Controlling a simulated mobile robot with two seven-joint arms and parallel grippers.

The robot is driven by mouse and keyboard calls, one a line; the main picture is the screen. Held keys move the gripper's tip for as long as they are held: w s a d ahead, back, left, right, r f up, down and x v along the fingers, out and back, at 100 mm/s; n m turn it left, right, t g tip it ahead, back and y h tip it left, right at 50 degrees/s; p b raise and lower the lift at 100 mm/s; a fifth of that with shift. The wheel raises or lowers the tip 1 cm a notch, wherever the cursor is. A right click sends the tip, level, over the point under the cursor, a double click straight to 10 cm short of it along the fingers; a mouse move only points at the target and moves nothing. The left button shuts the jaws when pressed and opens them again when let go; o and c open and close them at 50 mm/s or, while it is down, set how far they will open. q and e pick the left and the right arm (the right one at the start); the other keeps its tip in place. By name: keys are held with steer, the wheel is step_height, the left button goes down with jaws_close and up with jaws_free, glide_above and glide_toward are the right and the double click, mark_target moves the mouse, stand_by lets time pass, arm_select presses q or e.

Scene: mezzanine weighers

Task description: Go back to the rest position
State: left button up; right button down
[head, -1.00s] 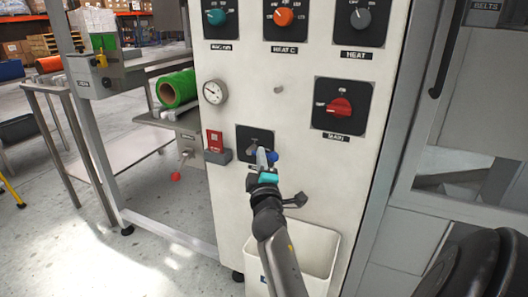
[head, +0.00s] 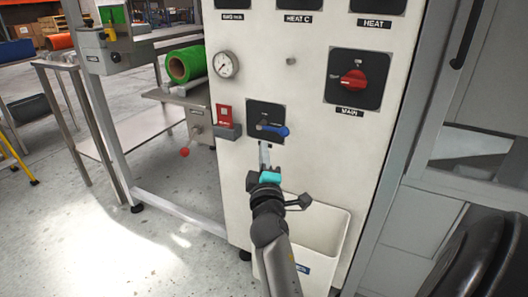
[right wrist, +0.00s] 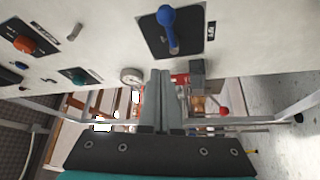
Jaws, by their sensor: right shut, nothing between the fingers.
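My right gripper (head: 264,157) is in front of the white control panel in the head view, just below a blue-handled switch (head: 272,129) on a black plate. The blue handle points to the right in the head view. In the right wrist view my right gripper (right wrist: 161,75) has its two fingers together with nothing between them. The blue handle (right wrist: 167,18) shows there above the fingers, apart from them. My left gripper is not in view.
A red main switch (head: 353,80), a gauge (head: 226,64) and a red box (head: 224,115) sit on the panel. A white bin (head: 325,228) is below, near my right arm. A steel frame with a green roll (head: 186,64) stands at left, with open floor in front.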

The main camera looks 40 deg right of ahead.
stand_by(0.3)
